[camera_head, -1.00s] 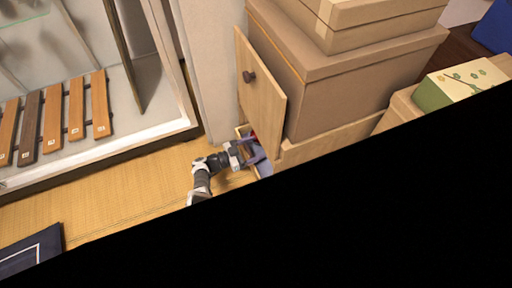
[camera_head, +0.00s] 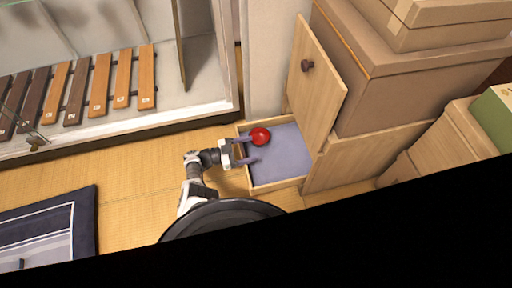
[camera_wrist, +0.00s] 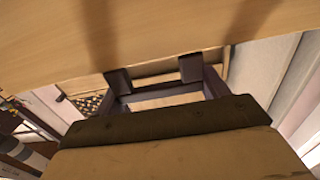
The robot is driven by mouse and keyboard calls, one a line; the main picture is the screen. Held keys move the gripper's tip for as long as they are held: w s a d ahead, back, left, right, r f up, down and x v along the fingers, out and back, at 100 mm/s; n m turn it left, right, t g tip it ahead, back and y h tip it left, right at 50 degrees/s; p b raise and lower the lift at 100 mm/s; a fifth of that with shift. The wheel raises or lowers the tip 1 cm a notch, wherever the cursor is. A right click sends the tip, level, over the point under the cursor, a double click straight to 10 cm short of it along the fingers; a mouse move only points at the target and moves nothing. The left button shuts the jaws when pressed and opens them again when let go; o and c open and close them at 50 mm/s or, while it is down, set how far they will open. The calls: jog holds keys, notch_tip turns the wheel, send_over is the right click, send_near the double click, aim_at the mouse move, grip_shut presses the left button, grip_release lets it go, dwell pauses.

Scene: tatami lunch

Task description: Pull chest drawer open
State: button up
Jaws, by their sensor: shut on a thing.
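The chest drawer (camera_head: 279,186) stands pulled out at the chest's base, below a wooden door (camera_head: 318,85) with a dark round knob. It has pale wooden walls and a grey-blue lining. A red round thing (camera_head: 260,136) lies inside it near the back left. In the wrist view my gripper's two dark fingers (camera_wrist: 155,76) reach up to a broad wooden surface.
Cardboard boxes (camera_head: 405,75) are stacked on the chest. A glass-fronted case (camera_head: 130,115) with wooden plaques stands at the left. A dark blue mat (camera_head: 60,235) lies on the tatami floor (camera_head: 140,190), which is clear between mat and drawer.

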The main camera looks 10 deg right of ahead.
jog(key=shift+a, duration=0.35)
jog(key=o, duration=1.4)
jog(key=a+b, duration=0.1)
jog(key=a, duration=0.3)
jog(key=a+b, duration=0.2)
jog(key=a, duration=0.3)
jog(key=a+b, duration=0.1)
jog(key=a, duration=0.3)
jog(key=shift+s+a, duration=0.25)
jog(key=shift+a, duration=0.15)
